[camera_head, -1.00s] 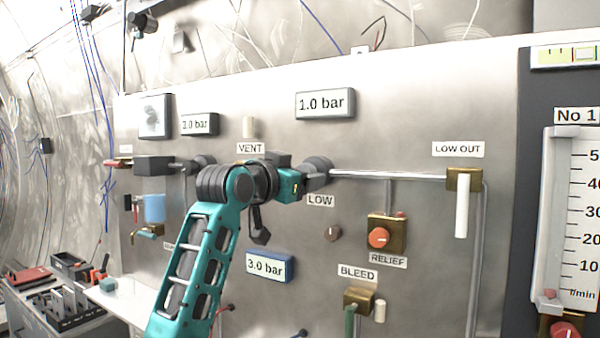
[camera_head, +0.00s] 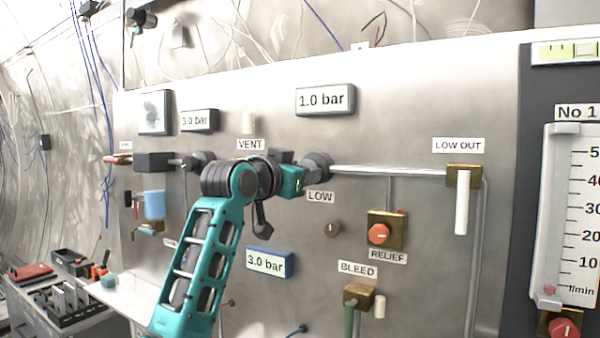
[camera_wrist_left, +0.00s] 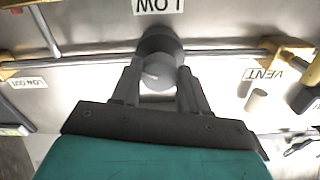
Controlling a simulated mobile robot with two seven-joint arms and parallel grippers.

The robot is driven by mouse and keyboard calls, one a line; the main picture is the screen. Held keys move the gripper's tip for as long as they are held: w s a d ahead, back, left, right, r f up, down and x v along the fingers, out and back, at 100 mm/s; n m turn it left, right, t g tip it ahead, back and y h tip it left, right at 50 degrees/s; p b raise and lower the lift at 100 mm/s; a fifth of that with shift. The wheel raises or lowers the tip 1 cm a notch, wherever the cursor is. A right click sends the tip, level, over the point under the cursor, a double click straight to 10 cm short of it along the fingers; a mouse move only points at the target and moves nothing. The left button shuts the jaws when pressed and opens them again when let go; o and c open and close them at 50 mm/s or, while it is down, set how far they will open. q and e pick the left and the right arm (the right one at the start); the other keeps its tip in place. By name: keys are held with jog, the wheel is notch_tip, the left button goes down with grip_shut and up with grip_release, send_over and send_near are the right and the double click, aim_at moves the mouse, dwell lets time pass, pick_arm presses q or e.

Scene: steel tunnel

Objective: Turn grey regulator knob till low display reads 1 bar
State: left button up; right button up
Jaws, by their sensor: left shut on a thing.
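The grey regulator knob (camera_head: 318,165) sits on the panel's pipe just above the LOW label (camera_head: 320,197). My left gripper (camera_head: 300,170) reaches it from the left and is shut on it. In the left wrist view the knob (camera_wrist_left: 160,72) lies between the two fingers of my left gripper (camera_wrist_left: 158,95). The upper display (camera_head: 325,100), above the knob, reads 1.0 bar. A blue-framed display (camera_head: 270,262) below reads 3.0 bar, and a smaller display (camera_head: 199,120) at the left also reads 3.0 bar. My right gripper is not in view.
A brass relief valve with an orange knob (camera_head: 379,234) is right of and below the knob. The LOW OUT valve has a white handle (camera_head: 462,205). A bleed valve (camera_head: 358,297) is lower down. A bench with a tool tray (camera_head: 75,305) stands at the lower left.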

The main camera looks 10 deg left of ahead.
pick_arm(q)
jog(key=shift+n, duration=0.3)
jog(key=shift+c, duration=0.2)
jog(key=o, duration=1.1)
jog(key=shift+c, duration=0.2)
jog(key=b+v, duration=0.2)
jog(key=v, duration=1.1)
